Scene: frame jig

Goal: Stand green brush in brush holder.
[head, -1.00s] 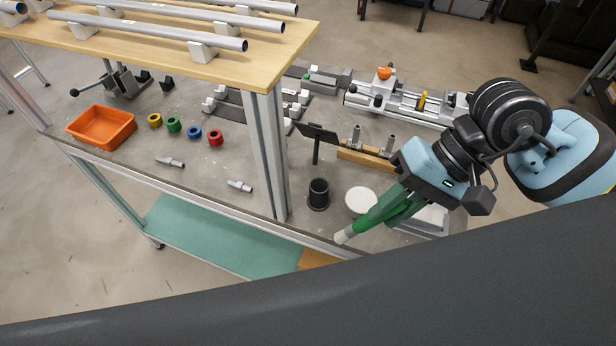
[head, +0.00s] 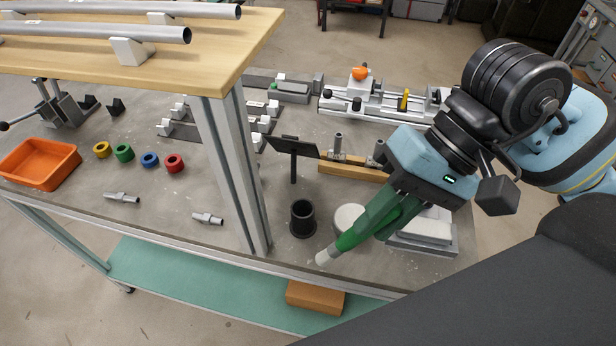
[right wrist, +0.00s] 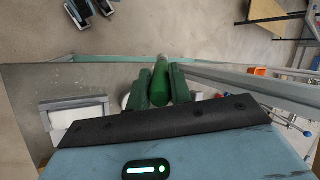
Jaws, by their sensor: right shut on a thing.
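The green brush (head: 349,240) is held tilted in my right gripper (head: 384,213), its pale tip pointing down and to the left. In the right wrist view the brush (right wrist: 161,73) lies between the two green fingers, which are shut on it. The brush holder, a black open-topped cup (head: 302,221), stands upright on the grey bench, just left of the brush and apart from it. The pale tip shows lower in the picture than the cup, near the bench's front edge. My left gripper is not in view.
A white round disc (head: 347,217) lies partly behind the brush. A black plate on a post (head: 293,150) stands behind the cup. A metal upright (head: 232,170) rises left of the cup. A wooden block with metal fittings (head: 350,171) lies further back.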

